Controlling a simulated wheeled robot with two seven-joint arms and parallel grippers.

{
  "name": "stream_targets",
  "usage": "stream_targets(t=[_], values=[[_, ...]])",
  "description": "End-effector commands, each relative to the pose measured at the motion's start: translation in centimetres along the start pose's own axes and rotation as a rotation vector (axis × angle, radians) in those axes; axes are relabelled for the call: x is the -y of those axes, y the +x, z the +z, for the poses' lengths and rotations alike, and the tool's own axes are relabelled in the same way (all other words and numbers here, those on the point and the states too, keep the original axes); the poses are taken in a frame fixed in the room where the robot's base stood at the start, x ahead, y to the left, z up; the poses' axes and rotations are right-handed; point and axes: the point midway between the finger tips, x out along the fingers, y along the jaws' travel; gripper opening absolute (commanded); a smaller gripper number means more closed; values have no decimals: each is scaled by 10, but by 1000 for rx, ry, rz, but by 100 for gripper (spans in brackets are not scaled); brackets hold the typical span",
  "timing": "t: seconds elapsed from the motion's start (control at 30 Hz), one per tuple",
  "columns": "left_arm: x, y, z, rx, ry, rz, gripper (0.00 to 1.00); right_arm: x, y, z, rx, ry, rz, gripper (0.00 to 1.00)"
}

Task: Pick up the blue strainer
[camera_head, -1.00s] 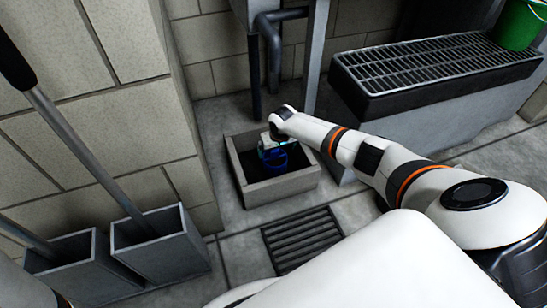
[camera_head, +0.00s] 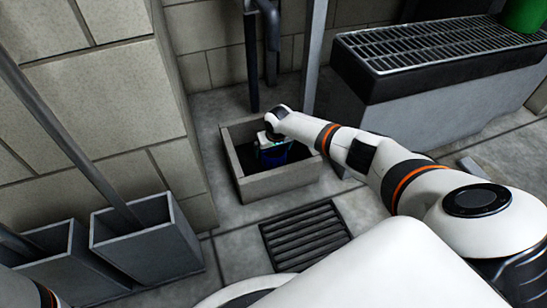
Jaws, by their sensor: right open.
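The blue strainer (camera_head: 274,157) sits inside a square grey box (camera_head: 281,185) on the floor, near the wall. Only part of the strainer shows under my right gripper. My right gripper (camera_head: 268,144) reaches down into the box over the strainer and is open. Its fingertips are small and dark here, so I cannot tell whether they touch the strainer. At the lower left edge only a bit of my left arm shows; my left gripper is out of the picture.
A floor drain grate (camera_head: 304,236) lies in front of the box. Grey bins (camera_head: 150,241) with long handles stand at the left. A pipe (camera_head: 252,62) and a post rise behind the box. A grated trough (camera_head: 432,52) with a green bucket (camera_head: 524,15) stands at the right.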

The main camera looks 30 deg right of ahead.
Motion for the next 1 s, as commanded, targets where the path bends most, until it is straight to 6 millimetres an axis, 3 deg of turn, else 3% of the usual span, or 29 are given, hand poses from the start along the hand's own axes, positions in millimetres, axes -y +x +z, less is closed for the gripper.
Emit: stream_targets(t=[0.1,0.33,0.67,1.0], values=[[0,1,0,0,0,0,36,0,-1,0,0,0,0,98],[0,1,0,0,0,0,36,0,-1,0,0,0,0,61],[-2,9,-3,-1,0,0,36,0,-10,3,1,1,1,60],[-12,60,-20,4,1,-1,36,0,-71,19,0,0,1,60]])
